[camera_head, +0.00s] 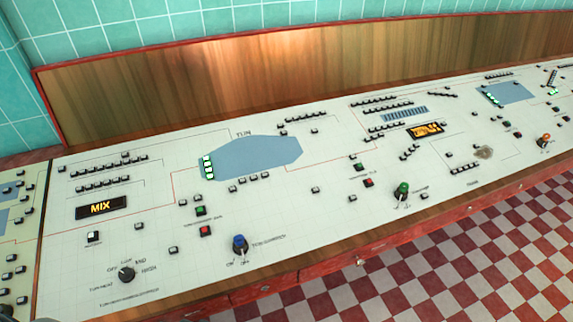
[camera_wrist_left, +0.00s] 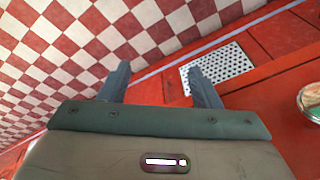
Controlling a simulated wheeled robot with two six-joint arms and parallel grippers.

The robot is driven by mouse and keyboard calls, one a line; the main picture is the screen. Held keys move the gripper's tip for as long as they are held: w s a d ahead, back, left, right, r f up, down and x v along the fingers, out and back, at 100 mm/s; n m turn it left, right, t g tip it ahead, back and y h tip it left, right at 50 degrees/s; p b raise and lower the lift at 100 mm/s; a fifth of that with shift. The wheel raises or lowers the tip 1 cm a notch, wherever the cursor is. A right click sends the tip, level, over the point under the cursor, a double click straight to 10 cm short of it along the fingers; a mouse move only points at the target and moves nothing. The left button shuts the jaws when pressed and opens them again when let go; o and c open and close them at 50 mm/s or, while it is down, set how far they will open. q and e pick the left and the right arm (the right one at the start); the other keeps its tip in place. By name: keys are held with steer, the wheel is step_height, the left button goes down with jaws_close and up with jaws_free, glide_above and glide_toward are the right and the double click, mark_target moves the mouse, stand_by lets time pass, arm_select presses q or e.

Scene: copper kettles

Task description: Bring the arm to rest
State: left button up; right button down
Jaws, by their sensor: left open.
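My left gripper (camera_wrist_left: 158,88) shows in the left wrist view with its two dark fingers apart and nothing between them. Beyond the fingers are a red surface with a perforated white plate and the checkered floor. Neither gripper shows in the head view. My right gripper is in no view.
A long control panel (camera_head: 330,195) with buttons and knobs fills the head view, with a lit MIX display (camera_head: 101,207). A wooden backboard (camera_head: 260,85) stands behind it. The checkered floor (camera_head: 440,270) lies in front. A perforated plate (camera_wrist_left: 217,68) and a round metallic object (camera_wrist_left: 309,103) are near the left gripper.

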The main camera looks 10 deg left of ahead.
arm_select(q)
steer(key=s+a+f+b, duration=0.15)
steer(key=s+f, duration=0.25)
steer(key=f, duration=0.6)
steer(key=s+f+b, duration=0.2)
steer(key=s+f, duration=0.2)
steer(key=f, duration=0.7)
steer(key=s+f+g+b, duration=0.1)
steer(key=s+f+b, duration=0.1)
steer(key=s+f, duration=0.9)
steer(key=shift+s+a+f+b, duration=0.2)
steer(key=shift+s+b, duration=0.2)
steer(key=shift+s, duration=0.3)
steer(key=shift+d, duration=0.1)
